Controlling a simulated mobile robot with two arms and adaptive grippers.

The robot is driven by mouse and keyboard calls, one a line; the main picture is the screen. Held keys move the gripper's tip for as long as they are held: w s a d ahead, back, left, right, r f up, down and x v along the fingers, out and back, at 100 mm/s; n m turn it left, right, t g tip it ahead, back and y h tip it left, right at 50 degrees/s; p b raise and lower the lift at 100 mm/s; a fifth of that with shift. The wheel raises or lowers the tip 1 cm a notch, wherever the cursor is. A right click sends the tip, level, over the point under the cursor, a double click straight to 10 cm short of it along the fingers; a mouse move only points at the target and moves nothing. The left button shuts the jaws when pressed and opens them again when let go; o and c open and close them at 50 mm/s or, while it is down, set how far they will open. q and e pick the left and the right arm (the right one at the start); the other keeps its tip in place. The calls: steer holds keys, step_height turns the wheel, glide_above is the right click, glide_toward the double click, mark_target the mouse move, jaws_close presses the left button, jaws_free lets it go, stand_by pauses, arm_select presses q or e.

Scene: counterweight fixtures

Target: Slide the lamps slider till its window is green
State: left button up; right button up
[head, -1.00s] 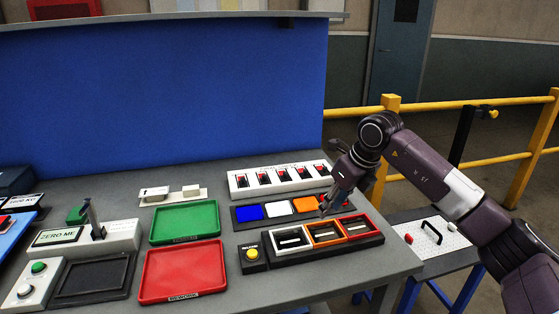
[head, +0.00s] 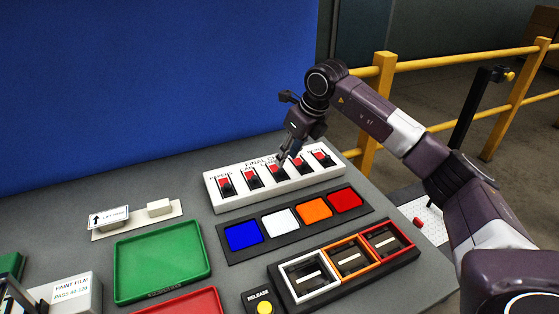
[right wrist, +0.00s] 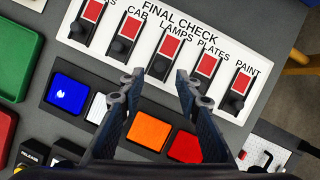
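The final check panel (head: 232,200) is a white block with several sliders, each with a red window and a dark knob. The lamps slider (right wrist: 169,49) is the middle one, and its window is red. Its dark knob (right wrist: 160,67) sits at the lower end of its slot. My right gripper (right wrist: 158,80) is open and empty. Its fingertips show on either side of the lamps knob in the right wrist view; I cannot tell whether they touch it. In the head view my right gripper (head: 287,160) hangs over the panel, partly hiding the lamps slider. My left gripper is not in view.
In front of the panel lie blue, white, orange and red squares in a dark strip (head: 263,247). Nearer are framed slots (head: 350,260) and a yellow release button (head: 264,307). A green tray (head: 160,262) is at left. A blue wall (head: 150,80) stands behind.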

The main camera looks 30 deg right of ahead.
mark_target(281, 170)
steer(key=p+x, duration=0.1)
steer(key=x, duration=0.3)
steer(key=shift+w+f, duration=0.15)
steer(key=shift+f, duration=0.2)
steer(key=shift+w+a+f, duration=0.1)
steer(key=shift+f, duration=0.2)
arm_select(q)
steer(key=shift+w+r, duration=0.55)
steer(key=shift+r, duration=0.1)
arm_select(e)
jaws_close()
